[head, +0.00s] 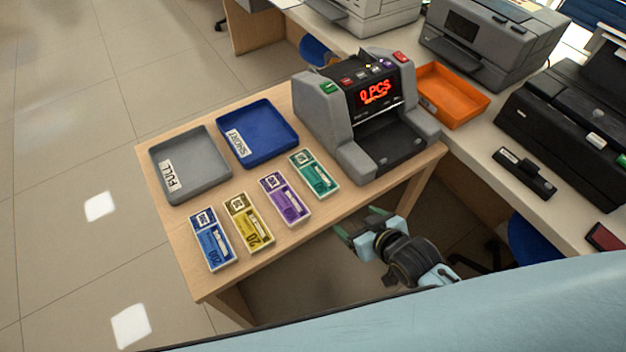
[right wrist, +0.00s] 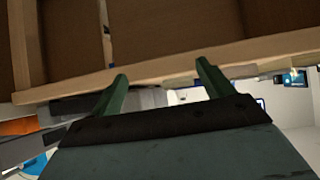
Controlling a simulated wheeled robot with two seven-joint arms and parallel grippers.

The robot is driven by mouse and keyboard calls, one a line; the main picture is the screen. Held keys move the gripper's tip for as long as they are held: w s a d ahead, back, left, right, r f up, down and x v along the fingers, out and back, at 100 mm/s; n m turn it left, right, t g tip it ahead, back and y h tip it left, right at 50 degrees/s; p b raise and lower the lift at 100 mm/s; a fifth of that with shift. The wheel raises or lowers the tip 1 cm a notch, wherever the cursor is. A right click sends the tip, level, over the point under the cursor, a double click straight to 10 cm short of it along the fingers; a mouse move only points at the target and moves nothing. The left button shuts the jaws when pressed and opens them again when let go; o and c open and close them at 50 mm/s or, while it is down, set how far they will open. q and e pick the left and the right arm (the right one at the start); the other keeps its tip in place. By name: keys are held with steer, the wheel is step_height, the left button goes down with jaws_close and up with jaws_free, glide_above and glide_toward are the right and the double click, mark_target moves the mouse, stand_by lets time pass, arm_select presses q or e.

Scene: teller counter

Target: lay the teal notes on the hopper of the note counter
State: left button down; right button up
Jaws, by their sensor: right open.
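The teal notes (head: 314,174) lie flat as a banded bundle on the wooden table, just left of the note counter. The note counter (head: 361,110) is a grey and black machine with a red lit display reading "0 PCS". Its hopper (head: 393,140) looks empty. My right gripper (head: 357,229) is open and empty, off the table's front edge, below and to the right of the teal notes. In the right wrist view the two green fingers (right wrist: 160,85) stand apart, with the table's wooden underside ahead. My left gripper is not in view.
Purple (head: 285,198), yellow (head: 248,222) and blue notes (head: 212,239) lie in a row left of the teal notes. A grey tray (head: 207,189) and a blue tray (head: 270,154) sit behind them. An orange tray (head: 456,113) and printers stand on the counter at right.

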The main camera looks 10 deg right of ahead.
step_height(320, 180, up, 6)
steer(key=w+a+t+y, duration=0.2)
steer(key=w, duration=0.1)
steer(key=b, duration=0.3)
glide_toward(312, 171)
steer(key=shift+w+a+f+n+t, duration=0.2)
steer(key=shift+w+f, duration=0.15)
steer(key=shift+w, duration=0.15)
steer(key=shift+w+a+f+n+t, duration=0.1)
steer(key=shift+w+a+f, duration=0.1)
steer(key=shift+w+f, duration=0.25)
steer(key=b+x, duration=0.1)
steer(key=x, duration=0.4)
steer(key=shift+w+f, duration=0.1)
steer(key=shift+w, duration=0.15)
steer(key=shift+w+a, duration=0.1)
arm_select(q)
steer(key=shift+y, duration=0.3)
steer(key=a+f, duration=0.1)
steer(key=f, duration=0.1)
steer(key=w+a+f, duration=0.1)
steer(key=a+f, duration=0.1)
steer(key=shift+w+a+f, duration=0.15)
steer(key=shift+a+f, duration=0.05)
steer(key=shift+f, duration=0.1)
arm_select(e)
steer(key=c, duration=1.2)
